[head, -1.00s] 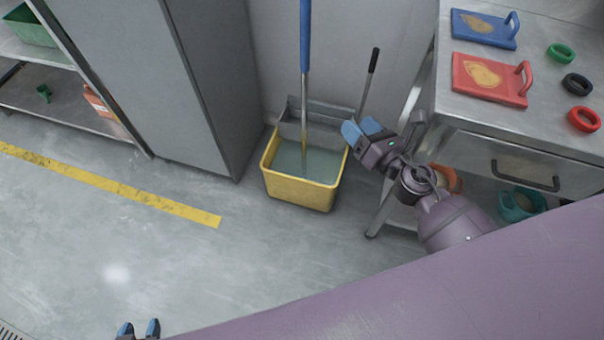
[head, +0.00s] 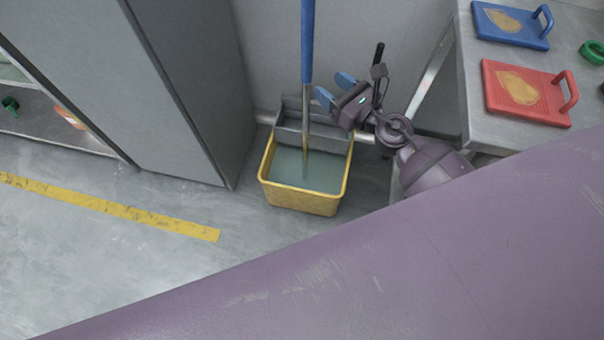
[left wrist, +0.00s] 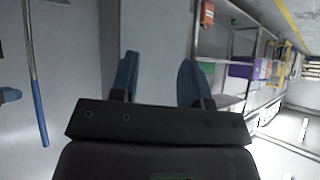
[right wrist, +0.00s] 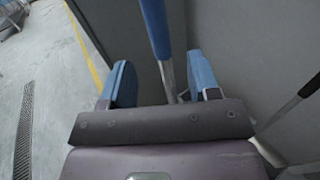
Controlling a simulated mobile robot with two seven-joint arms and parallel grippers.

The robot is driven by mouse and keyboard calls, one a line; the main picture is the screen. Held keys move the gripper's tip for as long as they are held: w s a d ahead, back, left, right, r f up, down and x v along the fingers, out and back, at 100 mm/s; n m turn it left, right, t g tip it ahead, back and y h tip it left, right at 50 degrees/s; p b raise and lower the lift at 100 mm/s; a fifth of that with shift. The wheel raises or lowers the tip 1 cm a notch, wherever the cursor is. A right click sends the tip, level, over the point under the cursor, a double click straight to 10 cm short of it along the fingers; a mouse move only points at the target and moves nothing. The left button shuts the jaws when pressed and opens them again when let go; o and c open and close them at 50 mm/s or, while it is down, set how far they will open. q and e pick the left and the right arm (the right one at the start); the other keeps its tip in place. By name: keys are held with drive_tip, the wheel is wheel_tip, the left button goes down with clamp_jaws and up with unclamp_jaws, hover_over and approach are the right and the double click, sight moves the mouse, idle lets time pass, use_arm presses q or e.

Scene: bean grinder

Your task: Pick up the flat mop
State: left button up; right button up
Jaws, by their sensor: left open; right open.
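The flat mop (head: 307,60) stands upright in the yellow bucket (head: 302,203), with a blue upper handle and a metal lower shaft. Its head is hidden in the grey-green water. My right gripper (head: 334,87) is open, just right of the mop's shaft. In the right wrist view the mop handle (right wrist: 156,28) runs down between the spread blue fingers, beyond them, and I see no contact. My left gripper (left wrist: 158,85) is open and empty in the left wrist view. The mop handle (left wrist: 38,105) also shows there at the left, away from the fingers.
A grey cabinet (head: 150,90) stands left of the bucket. A metal table (head: 510,125) at the right holds blue (head: 513,25) and red (head: 525,92) boards with handles. A dark-gripped stick (head: 378,55) stands behind my right gripper. The floor at left is open.

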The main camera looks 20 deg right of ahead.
sight(311, 71)
drive_tip(key=x, duration=0.9)
drive_tip(key=shift+w+a, duration=0.2)
drive_tip(key=shift+w, duration=0.15)
drive_tip(key=shift+r, duration=0.1)
clamp_jaws()
